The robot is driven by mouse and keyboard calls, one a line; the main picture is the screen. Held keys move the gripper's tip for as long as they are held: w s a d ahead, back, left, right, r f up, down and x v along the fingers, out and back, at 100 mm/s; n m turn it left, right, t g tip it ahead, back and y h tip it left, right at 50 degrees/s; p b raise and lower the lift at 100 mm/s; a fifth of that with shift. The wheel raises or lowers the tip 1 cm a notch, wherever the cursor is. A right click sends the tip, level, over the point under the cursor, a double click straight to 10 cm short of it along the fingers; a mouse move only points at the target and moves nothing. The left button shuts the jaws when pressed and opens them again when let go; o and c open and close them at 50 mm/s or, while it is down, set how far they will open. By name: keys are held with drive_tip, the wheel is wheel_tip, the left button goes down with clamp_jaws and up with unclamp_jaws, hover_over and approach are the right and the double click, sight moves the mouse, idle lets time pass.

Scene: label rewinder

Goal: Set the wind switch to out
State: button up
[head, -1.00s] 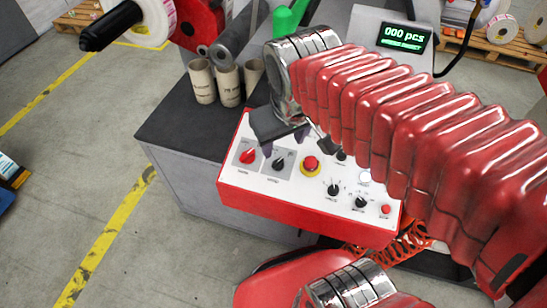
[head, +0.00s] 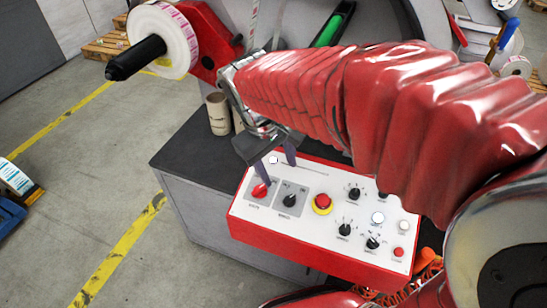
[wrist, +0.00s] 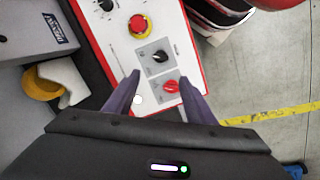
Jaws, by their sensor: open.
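A red-framed white control panel (head: 330,240) is on the front of the machine. Near its left end, a black knob (head: 289,200) on a grey plate sits beside a red knob (head: 261,190) on another grey plate. The black knob seems to be the wind switch, but its labels are too small to read surely. Its pointer leans to the upper right in the head view. My gripper (head: 278,170) is open and empty above the panel's upper left. In the wrist view, the fingertips (wrist: 160,80) spread around the red knob (wrist: 171,86), with the black knob (wrist: 158,57) just beyond.
A red emergency button (head: 322,203) stands right of the black knob, with several small black knobs and lamps beyond it. Cardboard cores (head: 218,113) stand on the dark tabletop (head: 180,150) to the left. A label roll (head: 165,40) hangs at the upper left.

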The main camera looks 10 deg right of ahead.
sight(289, 200)
drive_tip(key=shift+f, duration=0.15)
drive_tip(key=x, duration=1.3)
drive_tip(key=shift+w+f, duration=0.1)
drive_tip(key=shift+f, duration=0.15)
